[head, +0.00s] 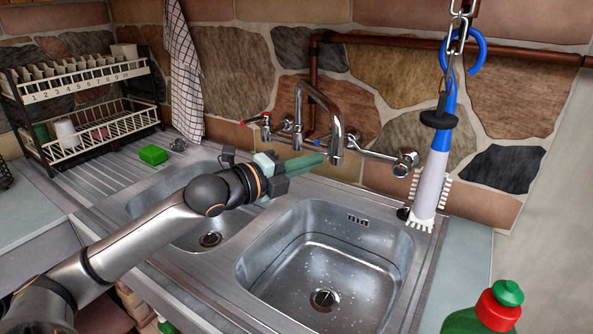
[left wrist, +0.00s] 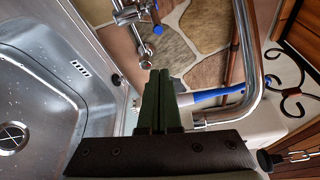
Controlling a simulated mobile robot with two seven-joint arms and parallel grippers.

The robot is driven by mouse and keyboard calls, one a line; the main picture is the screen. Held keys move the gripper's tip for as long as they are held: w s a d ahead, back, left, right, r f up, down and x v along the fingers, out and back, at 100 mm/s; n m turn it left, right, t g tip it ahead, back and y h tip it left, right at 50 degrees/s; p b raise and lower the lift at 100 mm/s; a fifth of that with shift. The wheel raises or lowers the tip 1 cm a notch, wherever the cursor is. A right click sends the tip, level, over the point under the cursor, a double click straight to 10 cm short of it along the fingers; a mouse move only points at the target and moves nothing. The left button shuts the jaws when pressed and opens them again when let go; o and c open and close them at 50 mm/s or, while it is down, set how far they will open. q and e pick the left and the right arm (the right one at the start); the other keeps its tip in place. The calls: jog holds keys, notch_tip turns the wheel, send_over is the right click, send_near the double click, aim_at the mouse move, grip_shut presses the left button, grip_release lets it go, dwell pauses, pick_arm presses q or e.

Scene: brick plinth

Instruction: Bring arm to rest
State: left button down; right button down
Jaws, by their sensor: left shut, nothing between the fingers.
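My left arm reaches in from the lower left of the head view and extends over the divider between the two sink bowls. My left gripper (head: 322,160) has green fingers that are shut together with nothing between them. Its tips lie close to the curved spout of the tap (head: 335,130); whether they touch it I cannot tell. The shut fingers also point forward in the left wrist view (left wrist: 160,74), towards the stone wall. My right gripper shows in neither view.
The right sink bowl (head: 255,262) is empty. A dish rack (head: 60,88) stands at the back left, with a green sponge (head: 153,154) nearby. A blue-and-white brush (head: 431,180) hangs at the right by a chain. A green bottle with a red cap (head: 497,308) stands at the front right.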

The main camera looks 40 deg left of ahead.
pick_arm(q)
jog(key=shift+b+v, duration=0.35)
jog(key=shift+v, duration=1.45)
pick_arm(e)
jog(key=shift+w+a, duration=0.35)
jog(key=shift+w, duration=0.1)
